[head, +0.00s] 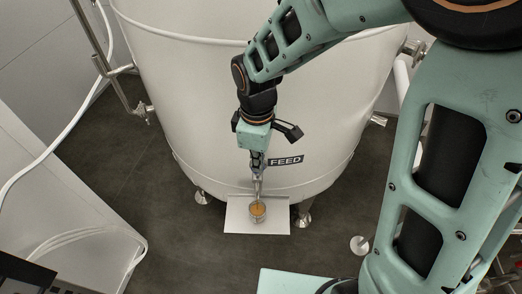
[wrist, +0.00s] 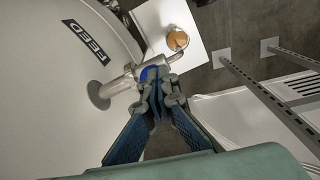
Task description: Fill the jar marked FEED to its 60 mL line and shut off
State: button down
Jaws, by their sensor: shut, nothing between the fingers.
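The white tank carries a dark FEED label (head: 286,161), which also shows in the wrist view (wrist: 84,42). A metal sampling valve (wrist: 122,82) with a blue part (wrist: 149,73) juts from the tank wall, and its curved spout (wrist: 177,50) reaches over the jar. The small jar (head: 257,211) with amber contents stands on a white plate (head: 238,217) below the spout. The level against its line is too small to read, and I cannot tell whether liquid runs. My gripper (head: 258,168) is shut and empty, its tips (wrist: 158,78) close beside the blue part; contact is unclear.
The white tank (head: 210,90) curves close behind my gripper and stands on metal feet. A pipe with a fitting (head: 140,105) is at the left. A white hose (head: 60,140) hangs further left. Dark floor (head: 120,160) is open around the plate.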

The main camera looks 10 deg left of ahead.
notch_tip(320, 180, up, 13)
jog(key=shift+p, duration=0.35)
jog(key=shift+s+r, duration=0.1)
